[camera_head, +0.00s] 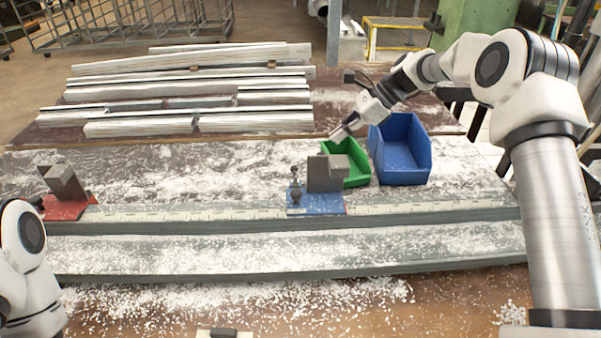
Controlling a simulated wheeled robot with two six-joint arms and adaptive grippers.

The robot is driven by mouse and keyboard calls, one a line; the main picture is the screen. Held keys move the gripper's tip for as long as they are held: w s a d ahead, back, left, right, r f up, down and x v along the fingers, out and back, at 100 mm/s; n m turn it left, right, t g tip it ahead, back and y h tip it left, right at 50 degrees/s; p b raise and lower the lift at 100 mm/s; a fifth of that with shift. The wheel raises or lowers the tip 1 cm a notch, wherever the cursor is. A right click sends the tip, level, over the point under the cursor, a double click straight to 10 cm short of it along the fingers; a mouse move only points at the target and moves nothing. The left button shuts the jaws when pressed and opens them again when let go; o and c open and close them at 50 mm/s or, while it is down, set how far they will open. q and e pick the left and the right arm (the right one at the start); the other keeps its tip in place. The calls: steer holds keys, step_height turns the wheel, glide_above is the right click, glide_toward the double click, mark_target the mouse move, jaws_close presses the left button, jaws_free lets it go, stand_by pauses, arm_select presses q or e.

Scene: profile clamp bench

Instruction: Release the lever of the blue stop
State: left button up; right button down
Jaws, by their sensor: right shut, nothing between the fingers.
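The blue stop (318,206) sits on the long rail with a scale. It carries a grey metal block (322,174), and a small dark upright lever (296,187) stands at its left side. The lever's exact setting is too small to tell. My right gripper (340,132) is shut and empty. It is behind and above the blue stop's block, near the back left corner of the green bin, apart from the lever. Part of my left arm shows at the lower left edge, but its gripper is out of view.
A green bin (357,172) stands right behind the stop, with a blue bin (401,157) to its right. A red stop (66,209) with a grey block is at the rail's left. Metal profiles (190,85) lie at the back. White chips cover the bench.

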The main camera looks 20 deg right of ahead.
mark_target(295, 177)
steer(key=a+f+b, duration=0.2)
steer(key=f, duration=0.2)
steer(key=w+a+f+b, duration=0.1)
steer(key=a+f+b, duration=0.1)
steer(key=f, duration=0.3)
steer(key=a+f+b, duration=0.2)
steer(key=f, duration=0.3)
steer(key=shift+w+a+f, duration=0.15)
steer(key=shift+f, duration=0.05)
arm_select(q)
step_height(295, 177, down, 6)
steer(key=shift+s+f, duration=0.2)
steer(key=shift+s, duration=0.05)
arm_select(e)
steer(key=r, duration=0.1)
steer(key=a+r, duration=0.2)
steer(key=shift+w+r, duration=0.25)
